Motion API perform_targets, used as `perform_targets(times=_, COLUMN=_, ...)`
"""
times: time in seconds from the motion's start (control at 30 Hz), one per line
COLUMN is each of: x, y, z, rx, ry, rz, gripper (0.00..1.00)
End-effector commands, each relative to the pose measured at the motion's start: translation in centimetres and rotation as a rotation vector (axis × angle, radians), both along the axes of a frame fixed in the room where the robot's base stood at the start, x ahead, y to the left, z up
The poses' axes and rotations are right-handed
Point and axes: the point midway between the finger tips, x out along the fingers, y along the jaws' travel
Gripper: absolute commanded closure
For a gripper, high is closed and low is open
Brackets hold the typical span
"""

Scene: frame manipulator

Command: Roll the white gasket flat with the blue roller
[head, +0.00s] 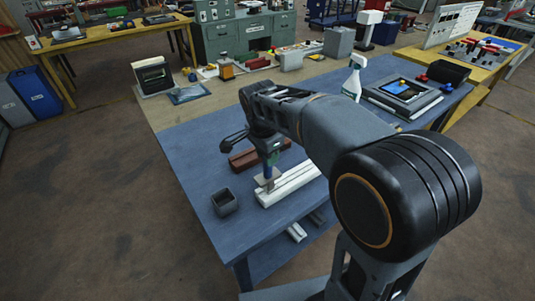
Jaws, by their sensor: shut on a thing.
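A long white frame piece (291,184) lies on the blue mat of the workbench, left of my arm's big joint. The white gasket cannot be told apart from this white piece at this size. My gripper (269,162) points down over the left end of the white piece and is shut on the blue roller (268,172). The roller's lower end is at or just above the white piece; I cannot tell if it touches. My arm hides the right end of the white piece.
A brown bar (243,160) lies behind the white piece. A dark square cup (225,203) stands at the front left. A spray bottle (354,78) and a tablet device (404,90) stand at the back right. The mat's left side (196,150) is clear.

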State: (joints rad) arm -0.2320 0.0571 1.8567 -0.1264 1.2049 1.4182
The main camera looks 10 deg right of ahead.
Motion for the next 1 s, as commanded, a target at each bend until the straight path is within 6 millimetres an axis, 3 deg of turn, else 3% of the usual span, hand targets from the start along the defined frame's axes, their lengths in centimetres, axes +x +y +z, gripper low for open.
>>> perform_targets(times=0.53, x=0.0, y=0.0, z=5.9, rx=0.001, ry=-0.002, rz=0.000, gripper=1.00)
perform_targets(times=1.0, x=0.0, y=0.0, z=5.9, rx=0.000, ry=-0.001, rz=0.000, gripper=1.00)
